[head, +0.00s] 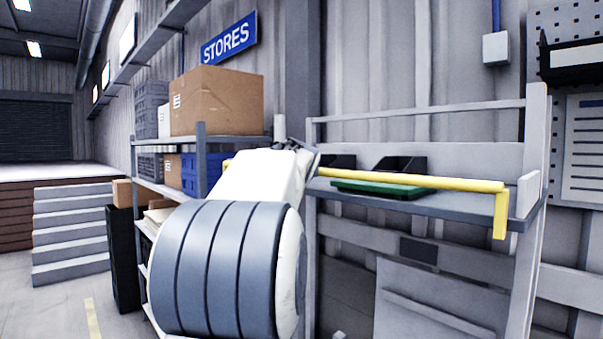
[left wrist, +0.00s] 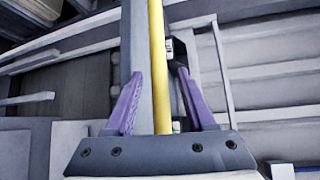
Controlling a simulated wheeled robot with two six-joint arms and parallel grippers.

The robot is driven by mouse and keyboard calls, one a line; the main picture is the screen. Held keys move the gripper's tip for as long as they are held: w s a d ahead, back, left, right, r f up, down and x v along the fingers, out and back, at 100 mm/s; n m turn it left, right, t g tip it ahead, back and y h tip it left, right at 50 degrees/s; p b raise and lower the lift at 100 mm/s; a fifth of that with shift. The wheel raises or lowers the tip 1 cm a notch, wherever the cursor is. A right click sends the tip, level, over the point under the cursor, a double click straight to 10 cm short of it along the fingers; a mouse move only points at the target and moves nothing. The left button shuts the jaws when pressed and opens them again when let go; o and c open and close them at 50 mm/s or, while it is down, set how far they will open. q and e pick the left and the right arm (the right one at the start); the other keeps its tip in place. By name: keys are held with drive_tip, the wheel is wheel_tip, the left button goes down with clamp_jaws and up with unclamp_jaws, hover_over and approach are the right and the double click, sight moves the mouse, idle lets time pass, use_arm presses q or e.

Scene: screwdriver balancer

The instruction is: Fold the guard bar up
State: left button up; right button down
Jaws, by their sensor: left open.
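The yellow guard bar (head: 420,180) runs across the front of a grey shelf bench, with a short leg bent down at its right end. My arm hides the bar's middle, and a bit of yellow shows left of the arm. In the left wrist view the bar (left wrist: 157,60) runs lengthwise between the two purple fingers of my left gripper (left wrist: 158,78). The fingers are open, with a gap on each side of the bar. I cannot tell whether the bar lies at fingertip depth. In the head view my arm mostly hides this gripper. My right gripper is not in view.
A green tray (head: 380,188) lies on the bench shelf (head: 450,205) behind the bar, near dark bins. Shelving with a cardboard box (head: 217,101) and a blue crate (head: 190,172) stands to the left. A grey post (head: 533,160) stands at the bench's right end.

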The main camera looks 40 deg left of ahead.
use_arm(q)
drive_tip(key=b+v, duration=0.3)
drive_tip(key=v, duration=0.6)
drive_tip(key=shift+s+d, duration=0.25)
drive_tip(key=shift+d, duration=0.05)
drive_tip(key=shift+f, duration=0.1)
